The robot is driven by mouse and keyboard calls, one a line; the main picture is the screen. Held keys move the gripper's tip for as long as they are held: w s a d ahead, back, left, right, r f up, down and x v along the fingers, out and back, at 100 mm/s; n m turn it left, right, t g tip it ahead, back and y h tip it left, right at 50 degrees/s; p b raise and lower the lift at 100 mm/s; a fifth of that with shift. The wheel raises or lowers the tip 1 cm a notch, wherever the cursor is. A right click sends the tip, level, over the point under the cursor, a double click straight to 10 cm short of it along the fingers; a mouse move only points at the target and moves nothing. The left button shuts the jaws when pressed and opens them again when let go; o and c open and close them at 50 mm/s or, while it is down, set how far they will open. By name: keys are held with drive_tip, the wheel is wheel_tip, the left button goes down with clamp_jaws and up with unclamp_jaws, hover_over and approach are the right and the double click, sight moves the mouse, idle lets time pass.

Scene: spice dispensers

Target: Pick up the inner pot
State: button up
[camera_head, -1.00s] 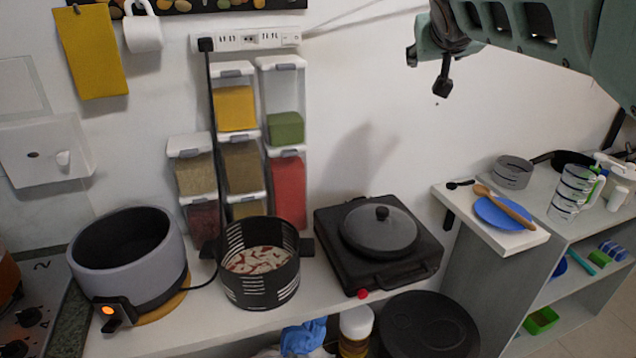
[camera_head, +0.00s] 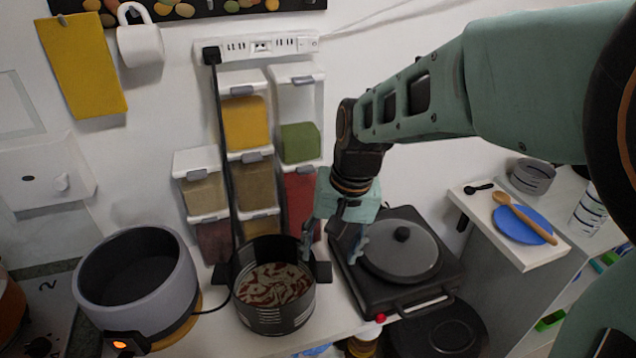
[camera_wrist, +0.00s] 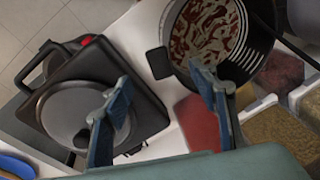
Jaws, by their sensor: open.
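The inner pot (camera_head: 274,310) is a black perforated pot with a red and white food pattern inside and a dark handle on each side. It stands on the white counter right of the grey cooker. My gripper (camera_head: 333,248) is open and empty, above and right of the pot, near its right handle and the lidded hot plate. In the wrist view the pot (camera_wrist: 190,75) is at the upper right, with its black handle (camera_wrist: 160,63) between the two spread fingertips (camera_wrist: 163,88), beyond them. I cannot tell the exact height gap.
A grey cooker (camera_head: 180,275) with an empty dark inside and a lit orange light stands at left. A black hot plate (camera_head: 350,285) with a lid (camera_head: 400,258) is at right. Spice dispensers (camera_head: 246,125) and a black cable stand behind the pot. A shelf (camera_head: 520,250) holds a blue plate.

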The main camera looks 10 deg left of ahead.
sight(321, 271)
drive_tip(key=f, duration=0.4)
drive_tip(key=shift+w+a+f, duration=0.1)
drive_tip(key=shift+a+f, duration=0.2)
drive_tip(key=shift+f, duration=0.05)
drive_tip(key=shift+w+a+f, duration=0.1)
drive_tip(key=shift+a+f, duration=0.1)
drive_tip(key=shift+f, duration=0.65)
drive_tip(key=shift+a+f, duration=0.25)
drive_tip(key=shift+f, duration=0.65)
drive_tip(key=shift+w+a+f, duration=0.1)
drive_tip(key=shift+a+f, duration=0.1)
drive_tip(key=shift+f, duration=0.65)
drive_tip(key=shift+c, duration=0.5)
clamp_jaws()
drive_tip(key=shift+w+a+r, duration=0.1)
drive_tip(key=shift+r, duration=0.05)
